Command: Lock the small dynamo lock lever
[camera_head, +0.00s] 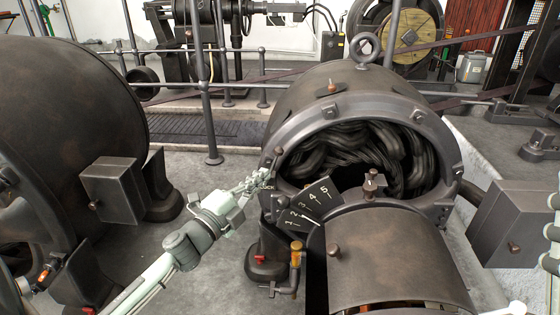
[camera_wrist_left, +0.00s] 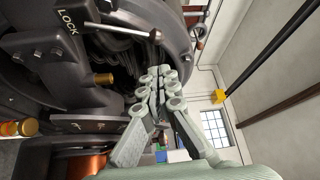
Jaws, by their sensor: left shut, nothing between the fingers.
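The dynamo (camera_head: 345,90) with its open round front and dark coils stands right of centre in the head view. In the left wrist view, a dark plate marked LOCK (camera_wrist_left: 68,20) is at the top left, with a thin lever (camera_wrist_left: 122,29) ending in a round knob beside it. My left gripper (camera_head: 265,177) is at the left edge of the dynamo's front ring. It also shows in the left wrist view (camera_wrist_left: 158,76), fingers together and empty, below the lever knob and apart from it in the picture. My right gripper is not seen.
A numbered dial plate (camera_head: 312,203) and a curved cover (camera_head: 390,258) sit at the dynamo's front. A brass-topped valve (camera_head: 295,255) stands below left. A large dark machine (camera_head: 70,110) fills the left.

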